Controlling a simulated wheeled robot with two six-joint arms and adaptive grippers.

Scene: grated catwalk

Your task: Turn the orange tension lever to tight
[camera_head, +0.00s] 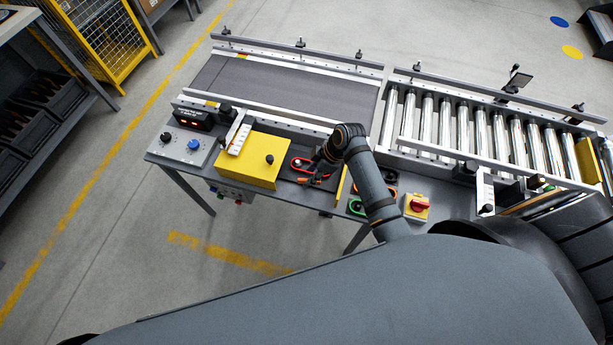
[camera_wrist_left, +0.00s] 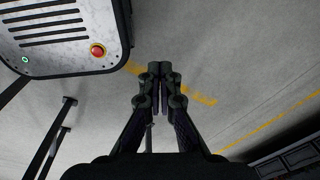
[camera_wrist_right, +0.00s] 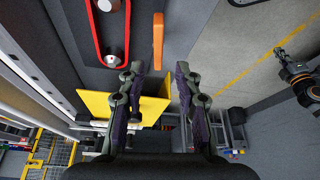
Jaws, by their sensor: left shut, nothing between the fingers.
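The orange tension lever (camera_wrist_right: 158,42) shows in the right wrist view as a straight bar on the dark panel, beyond the fingertips. A red belt loop (camera_wrist_right: 97,30) around two round pulleys lies to its left. My right gripper (camera_wrist_right: 157,82) is open, with the lever roughly in line with the gap and nothing between the fingers. In the head view my right gripper (camera_head: 318,160) is over the dark panel beside the yellow block and partly hides the lever area. My left gripper (camera_wrist_left: 153,72) is shut and empty above the floor, away from the conveyor.
A yellow block (camera_head: 250,162) stands left of the panel. A grey control box (camera_head: 185,145) with a blue knob is further left. A red rotary switch (camera_head: 418,206) sits to the right. The flat belt (camera_head: 285,90) and rollers (camera_head: 470,125) lie behind.

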